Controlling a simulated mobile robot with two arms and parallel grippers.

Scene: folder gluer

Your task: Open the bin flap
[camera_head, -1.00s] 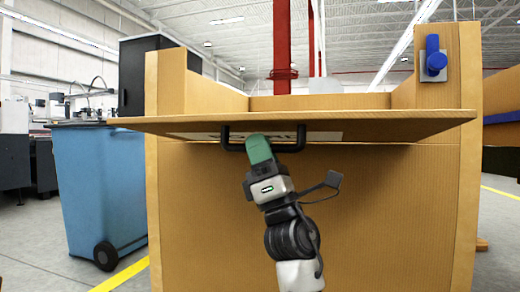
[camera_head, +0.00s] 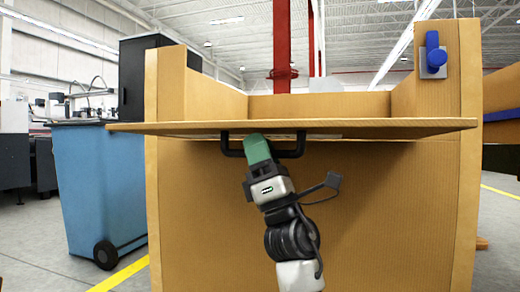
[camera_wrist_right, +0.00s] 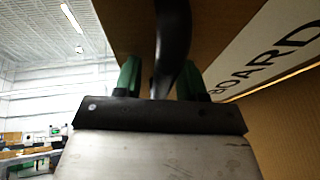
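The bin flap (camera_head: 400,126) is a wide brown board across the front of a cardboard-coloured bin, standing out almost level and seen nearly edge-on. A black U-shaped handle (camera_head: 290,153) hangs below it. My right gripper (camera_head: 257,148) reaches up from below to the left part of the handle. In the right wrist view its green fingers (camera_wrist_right: 158,80) are on both sides of the black handle bar (camera_wrist_right: 173,40), shut on it, though part of the contact is hidden. White lettering panel (camera_wrist_right: 270,48) shows on the flap beside it. My left gripper is not in view.
The bin's brown front (camera_head: 390,220) stands close behind my right arm. A blue latch (camera_head: 434,55) is on its upper right post. A blue wheeled bin (camera_head: 95,185) stands at the left, with open floor beside it.

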